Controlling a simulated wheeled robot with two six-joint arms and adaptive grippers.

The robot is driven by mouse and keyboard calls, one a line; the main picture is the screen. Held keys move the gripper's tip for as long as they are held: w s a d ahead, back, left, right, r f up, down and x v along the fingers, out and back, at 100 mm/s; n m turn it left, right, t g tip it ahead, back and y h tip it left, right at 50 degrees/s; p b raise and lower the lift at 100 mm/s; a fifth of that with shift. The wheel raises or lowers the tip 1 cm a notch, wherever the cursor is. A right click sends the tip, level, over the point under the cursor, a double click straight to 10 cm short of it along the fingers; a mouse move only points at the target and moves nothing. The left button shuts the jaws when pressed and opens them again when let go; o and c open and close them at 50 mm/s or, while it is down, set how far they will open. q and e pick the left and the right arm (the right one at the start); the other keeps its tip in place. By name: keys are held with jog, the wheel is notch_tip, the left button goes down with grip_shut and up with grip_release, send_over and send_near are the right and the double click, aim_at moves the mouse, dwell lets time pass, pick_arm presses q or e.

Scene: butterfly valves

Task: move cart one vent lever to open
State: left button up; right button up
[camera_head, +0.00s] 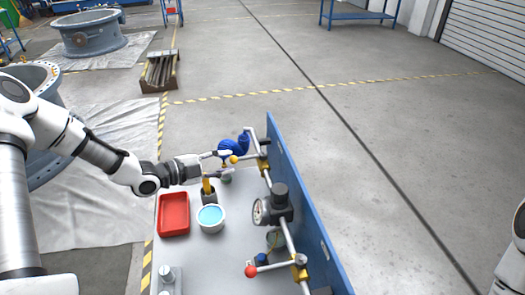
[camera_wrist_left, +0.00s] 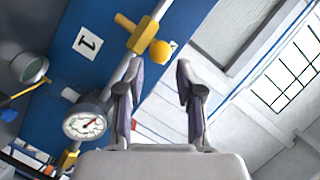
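The cart's blue panel (camera_head: 300,195) carries a grey pipe with valves. A lever with a yellow ball knob (camera_head: 235,159) sticks out from a brass valve (camera_head: 263,162) at the far end. A red-knobbed lever (camera_head: 250,271) is at the near end. My left gripper (camera_head: 230,163) is open at the yellow knob. In the left wrist view, the yellow knob (camera_wrist_left: 160,53) shows between and just beyond the open fingertips (camera_wrist_left: 156,75), with a "1" label (camera_wrist_left: 87,44) on the panel. I cannot tell whether a finger touches the knob. My right gripper is out of view.
A pressure gauge (camera_head: 260,211) sits on the pipe between the levers. The cart top holds a red tray (camera_head: 174,214), a bowl of blue liquid (camera_head: 211,217) and a dark holder with a yellow item (camera_head: 208,190). Blue gloves (camera_head: 235,144) lie beyond the gripper. Floor right of the panel is clear.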

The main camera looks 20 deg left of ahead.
aim_at(237, 160)
pick_arm(q)
jog(key=x, duration=0.7)
jog(key=shift+d, duration=0.1)
jog(key=shift+s+a+r, duration=0.1)
jog(key=shift+s+a, duration=0.05)
jog(key=shift+a, duration=0.05)
jog(key=shift+c, duration=1)
grip_shut()
